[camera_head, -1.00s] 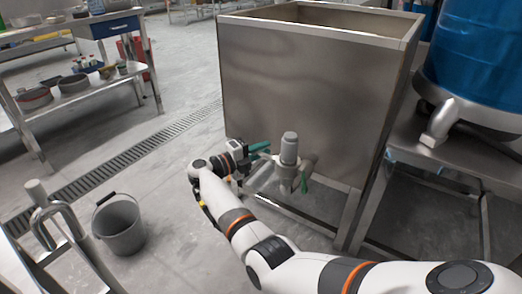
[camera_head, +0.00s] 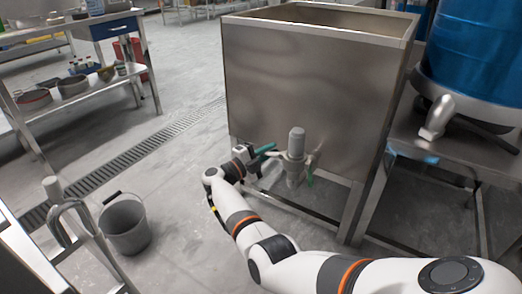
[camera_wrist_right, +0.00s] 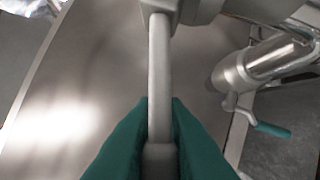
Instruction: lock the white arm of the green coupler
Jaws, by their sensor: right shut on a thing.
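The coupler (camera_head: 297,145) is a grey upright fitting low on the front of the metal tank; I see no green on its body. Its pale arm (camera_wrist_right: 160,65) runs down the middle of the right wrist view, from a grey body at the top. My right gripper (camera_head: 271,150) is left of the coupler. Its teal fingers show in the right wrist view (camera_wrist_right: 160,128), one on each side of the arm, shut on it. The gripper hides most of the arm in the head view. My left gripper is not in view.
The metal tank (camera_head: 310,85) stands right behind. A grey bucket (camera_head: 125,228) and a metal stand (camera_head: 62,215) are at left. Open floor surrounds the drain.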

